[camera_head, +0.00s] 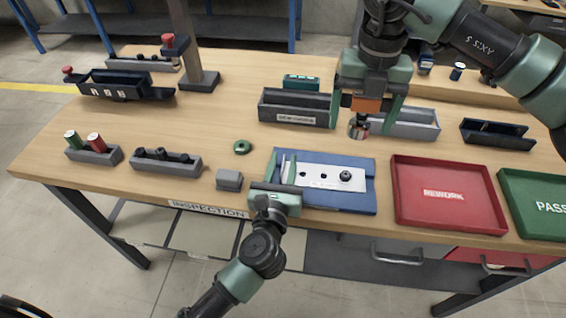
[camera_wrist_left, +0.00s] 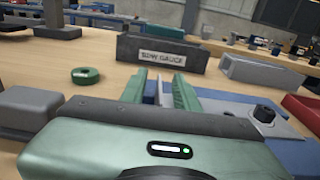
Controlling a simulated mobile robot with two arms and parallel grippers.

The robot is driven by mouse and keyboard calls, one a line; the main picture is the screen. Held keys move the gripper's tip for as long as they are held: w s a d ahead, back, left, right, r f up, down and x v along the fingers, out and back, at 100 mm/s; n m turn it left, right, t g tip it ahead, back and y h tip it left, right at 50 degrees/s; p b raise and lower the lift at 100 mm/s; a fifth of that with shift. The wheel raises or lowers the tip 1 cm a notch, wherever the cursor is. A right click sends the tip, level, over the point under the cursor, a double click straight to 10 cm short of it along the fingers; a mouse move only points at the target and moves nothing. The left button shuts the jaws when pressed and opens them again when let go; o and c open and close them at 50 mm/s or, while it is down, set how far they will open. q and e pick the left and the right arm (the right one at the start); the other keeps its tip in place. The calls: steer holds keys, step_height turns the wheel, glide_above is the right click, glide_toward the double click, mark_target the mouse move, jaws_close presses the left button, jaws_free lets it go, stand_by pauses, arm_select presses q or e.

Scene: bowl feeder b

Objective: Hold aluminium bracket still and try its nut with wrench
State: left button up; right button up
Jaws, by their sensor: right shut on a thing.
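The aluminium bracket (camera_head: 325,173), a pale plate with dark holes, lies flat in a blue fixture (camera_head: 335,201). Its dark nut (camera_head: 346,175) sits near the right end and also shows in the left wrist view (camera_wrist_left: 264,114). My left gripper (camera_head: 286,166) is open at the bracket's left end, with a pale upright part between its fingers; contact is unclear. In its wrist view a gap shows between the fingers (camera_wrist_left: 160,88). My right gripper (camera_head: 366,112) is shut on the wrench (camera_head: 358,128), which has an orange block and a metal lower end, above and behind the nut.
A red REWORK tray (camera_head: 402,222) and a green PASS tray (camera_head: 509,216) are at right. A dark gauge bin (camera_head: 275,112) and a grey bin (camera_head: 415,130) stand behind. A green ring (camera_head: 242,147) and a grey block (camera_head: 229,180) lie left of the fixture.

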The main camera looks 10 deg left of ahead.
arm_select(q)
steer(key=shift+c, duration=0.3)
jaws_close()
stand_by(2.7)
